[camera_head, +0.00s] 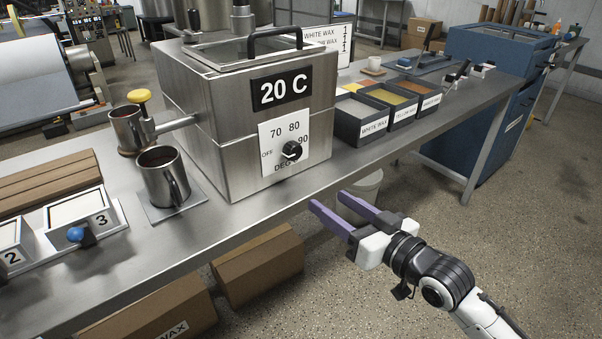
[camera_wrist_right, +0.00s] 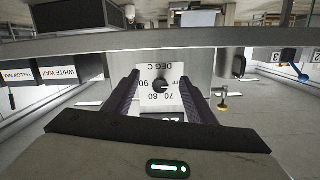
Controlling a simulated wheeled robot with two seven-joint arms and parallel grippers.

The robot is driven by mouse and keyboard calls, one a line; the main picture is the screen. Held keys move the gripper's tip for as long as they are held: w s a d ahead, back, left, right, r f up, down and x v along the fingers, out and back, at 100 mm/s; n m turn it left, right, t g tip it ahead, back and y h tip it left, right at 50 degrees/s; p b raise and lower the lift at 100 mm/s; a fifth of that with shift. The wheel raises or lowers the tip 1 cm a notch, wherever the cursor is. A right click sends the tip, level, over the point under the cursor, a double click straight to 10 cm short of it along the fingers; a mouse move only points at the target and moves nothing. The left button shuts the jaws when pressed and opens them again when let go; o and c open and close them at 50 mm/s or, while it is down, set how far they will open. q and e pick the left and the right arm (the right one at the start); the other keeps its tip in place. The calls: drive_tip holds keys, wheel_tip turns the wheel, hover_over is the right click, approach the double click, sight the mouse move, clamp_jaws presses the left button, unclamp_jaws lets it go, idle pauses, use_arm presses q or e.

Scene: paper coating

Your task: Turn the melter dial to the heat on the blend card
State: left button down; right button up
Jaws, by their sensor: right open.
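The steel melter (camera_head: 235,120) stands on the bench and its display reads 20 C. Its black dial (camera_head: 292,151) sits on a white plate marked OFF, 70, 80, 90 and DEG C; I cannot tell its exact setting. A white card (camera_head: 335,38) behind the melter shows WHITE WAX, a second wax line and tally marks; it is partly hidden and no heat is readable. My right gripper (camera_head: 328,200) is open and empty, apart from the dial and below it, past the bench's front edge. The right wrist view shows the dial (camera_wrist_right: 158,87) upside down between the fingers. My left gripper is out of view.
Wax bins (camera_head: 361,120) stand right of the melter on the bench (camera_head: 250,205). A steel mug (camera_head: 165,178) and a yellow-knobbed spout (camera_head: 140,98) are to its left. Cardboard boxes (camera_head: 258,265) and a bucket (camera_head: 362,190) are below. Floor at right is clear.

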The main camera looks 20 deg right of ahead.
drive_tip(key=t+y, duration=0.1)
approach(296, 153)
drive_tip(key=x, duration=0.7)
drive_tip(key=shift+w+a, duration=0.15)
drive_tip(key=shift+w, duration=0.35)
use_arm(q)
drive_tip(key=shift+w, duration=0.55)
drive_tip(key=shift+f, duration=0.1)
use_arm(e)
drive_tip(key=c, duration=1)
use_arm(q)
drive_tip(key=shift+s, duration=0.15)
use_arm(e)
drive_tip(key=shift+c, duration=0.2)
